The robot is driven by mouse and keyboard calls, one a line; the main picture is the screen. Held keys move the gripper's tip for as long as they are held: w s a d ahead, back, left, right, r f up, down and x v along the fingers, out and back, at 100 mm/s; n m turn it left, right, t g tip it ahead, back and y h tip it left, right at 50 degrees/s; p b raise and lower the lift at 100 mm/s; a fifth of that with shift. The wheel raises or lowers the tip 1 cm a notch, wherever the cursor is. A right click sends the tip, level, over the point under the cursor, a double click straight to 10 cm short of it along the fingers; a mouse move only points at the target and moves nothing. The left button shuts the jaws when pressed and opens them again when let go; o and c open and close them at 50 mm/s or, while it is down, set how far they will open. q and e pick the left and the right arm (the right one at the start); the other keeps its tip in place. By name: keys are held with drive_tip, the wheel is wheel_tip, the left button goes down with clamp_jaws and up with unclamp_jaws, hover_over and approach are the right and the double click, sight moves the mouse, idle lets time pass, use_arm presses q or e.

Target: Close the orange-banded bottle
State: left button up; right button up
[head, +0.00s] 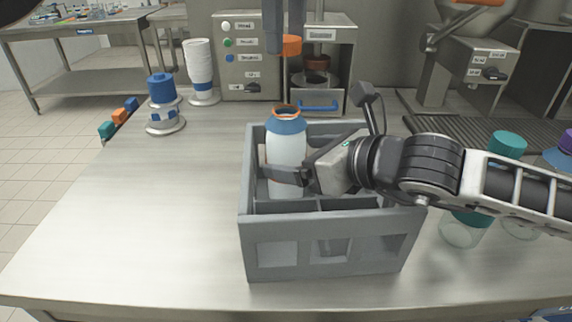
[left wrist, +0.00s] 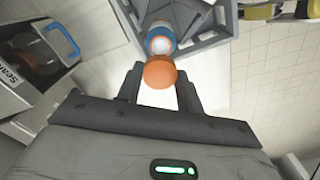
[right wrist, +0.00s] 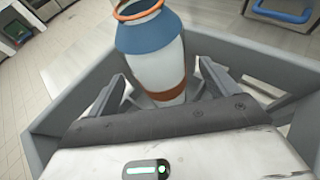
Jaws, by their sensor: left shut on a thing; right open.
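The orange-banded bottle (head: 286,148) is white with a blue shoulder and an orange ring at its uncapped mouth. It stands upright in the left part of the grey crate (head: 262,242). The right wrist view shows its orange band (right wrist: 163,94) low on the body. My right gripper (head: 296,176) is open, with its fingers on either side of the bottle. My left gripper (head: 288,42) points down, shut on an orange cap (head: 291,46). The cap is above and behind the bottle, apart from it. In the left wrist view the cap (left wrist: 160,73) partly overlaps the bottle (left wrist: 161,38).
A capping station with a blue handle (head: 318,106) and a button panel (head: 250,58) stand behind the crate. A blue cap on a stand (head: 161,92) and a stack of white cups (head: 200,66) are at the back left. Teal-capped jars (head: 508,144) are at the right.

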drive_tip(key=shift+w+a+f, duration=0.2)
drive_tip(key=shift+w+a, duration=0.1)
drive_tip(key=shift+a, duration=0.05)
use_arm(q)
drive_tip(key=shift+f, duration=0.1)
use_arm(e)
drive_tip(key=c, duration=1.5)
use_arm(q)
hover_over(286, 99)
drive_tip(key=shift+f, duration=2.35)
use_arm(e)
drive_tip(key=shift+o, duration=0.2)
use_arm(q)
drive_tip(key=shift+f, duration=0.9)
drive_tip(key=shift+f, duration=0.6)
